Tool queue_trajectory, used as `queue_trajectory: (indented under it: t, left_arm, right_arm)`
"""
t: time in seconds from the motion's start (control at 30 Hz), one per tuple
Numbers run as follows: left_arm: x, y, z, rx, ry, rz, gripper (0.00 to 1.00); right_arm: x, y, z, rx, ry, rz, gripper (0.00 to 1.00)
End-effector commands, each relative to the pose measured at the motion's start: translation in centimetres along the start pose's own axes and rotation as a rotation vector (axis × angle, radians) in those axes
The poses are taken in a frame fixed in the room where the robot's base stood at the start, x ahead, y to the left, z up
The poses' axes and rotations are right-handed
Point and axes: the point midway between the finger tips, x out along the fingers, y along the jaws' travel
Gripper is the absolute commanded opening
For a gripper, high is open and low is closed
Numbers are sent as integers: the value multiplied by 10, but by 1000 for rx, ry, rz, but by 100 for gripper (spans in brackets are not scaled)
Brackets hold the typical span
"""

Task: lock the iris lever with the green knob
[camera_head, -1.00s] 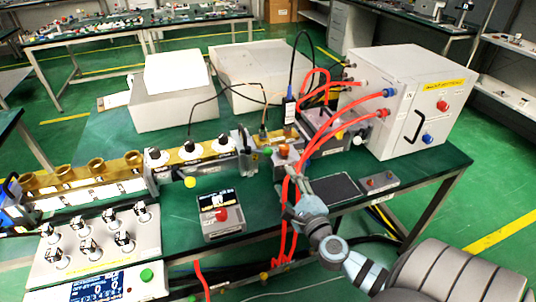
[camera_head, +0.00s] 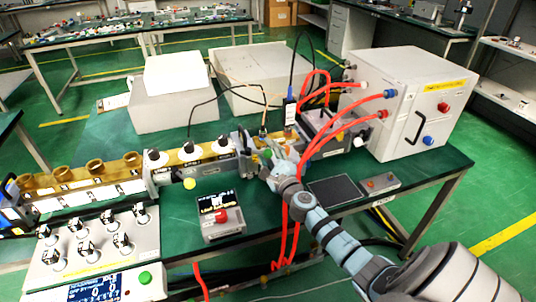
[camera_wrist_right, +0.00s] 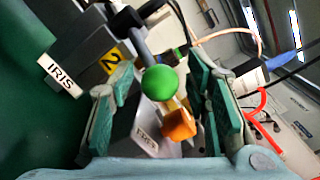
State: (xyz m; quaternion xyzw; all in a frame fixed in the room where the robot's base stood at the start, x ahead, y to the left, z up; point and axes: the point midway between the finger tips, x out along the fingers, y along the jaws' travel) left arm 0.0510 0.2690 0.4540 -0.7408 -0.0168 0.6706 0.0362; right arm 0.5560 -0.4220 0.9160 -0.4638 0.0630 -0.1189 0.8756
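The green knob (camera_wrist_right: 159,83) is a round ball on a grey lever arm in the right wrist view. My right gripper (camera_wrist_right: 162,98) is open, with one teal finger on each side of the knob. Gaps show between the knob and both fingers. An IRIS label (camera_wrist_right: 61,75) and a yellow label with a 2 (camera_wrist_right: 111,61) mark the grey block beside it. An orange knob (camera_wrist_right: 179,124) sits just below the green one. My left gripper is not in view.
Red cables (camera_head: 330,124) run close to my right arm from the white generator box (camera_head: 405,105). A small box with a red button (camera_head: 221,217) stands left of the arm. A dark pad (camera_head: 334,190) lies to its right. The brass waveguide line (camera_head: 110,166) extends left.

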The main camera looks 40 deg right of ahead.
Motion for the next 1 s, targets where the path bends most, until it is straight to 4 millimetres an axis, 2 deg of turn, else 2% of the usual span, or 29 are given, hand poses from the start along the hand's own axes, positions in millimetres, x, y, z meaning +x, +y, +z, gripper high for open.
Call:
queue_trajectory:
  t: [0.03, 0.23, 0.67, 1.0]
  left_arm:
    - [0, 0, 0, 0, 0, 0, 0]
    - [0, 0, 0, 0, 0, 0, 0]
    - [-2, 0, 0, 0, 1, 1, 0]
    - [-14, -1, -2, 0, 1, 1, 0]
  right_arm:
    - [0, 0, 0, 0, 0, 0, 32]
    - [0, 0, 0, 0, 0, 0, 0]
    - [-2, 1, 1, 1, 20, -13, 0]
    - [-10, 4, 9, 4, 166, -111, 0]
